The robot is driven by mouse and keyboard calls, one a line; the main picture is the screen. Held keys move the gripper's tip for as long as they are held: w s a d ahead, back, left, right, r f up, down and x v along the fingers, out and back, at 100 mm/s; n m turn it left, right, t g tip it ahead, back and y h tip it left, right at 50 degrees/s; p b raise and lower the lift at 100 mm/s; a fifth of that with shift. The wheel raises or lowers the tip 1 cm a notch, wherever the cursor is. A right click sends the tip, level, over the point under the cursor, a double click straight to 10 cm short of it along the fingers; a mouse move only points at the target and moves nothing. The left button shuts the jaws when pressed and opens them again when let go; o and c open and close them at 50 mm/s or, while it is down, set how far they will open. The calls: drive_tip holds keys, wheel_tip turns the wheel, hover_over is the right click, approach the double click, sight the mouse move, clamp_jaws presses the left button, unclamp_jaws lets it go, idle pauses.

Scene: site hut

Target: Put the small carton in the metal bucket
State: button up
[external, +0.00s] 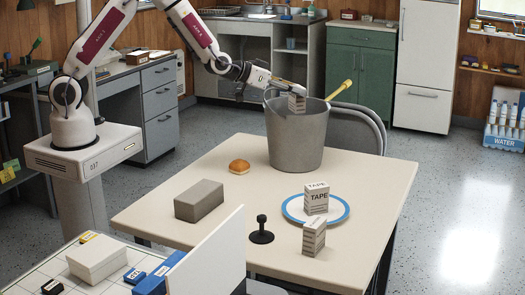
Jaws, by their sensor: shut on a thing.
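The grey metal bucket (296,142) stands upright near the back of the table. My gripper (296,92) is at the bucket's mouth, shut on a small printed carton (297,104). The carton shows against the bucket's opening; whether its base is below the rim I cannot tell. A second carton, marked TAPE (316,199), stands on a blue-rimmed white plate (290,211). A third carton (314,238) stands on the table in front of the plate.
A yellow-handled thing (341,90) sticks up at the bucket's right rim. A chair back (362,126) stands behind. A white panel (208,262) rises at the front.

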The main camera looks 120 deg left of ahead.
drive_tip(key=o, duration=1.1)
drive_tip(key=shift+r, duration=3.5)
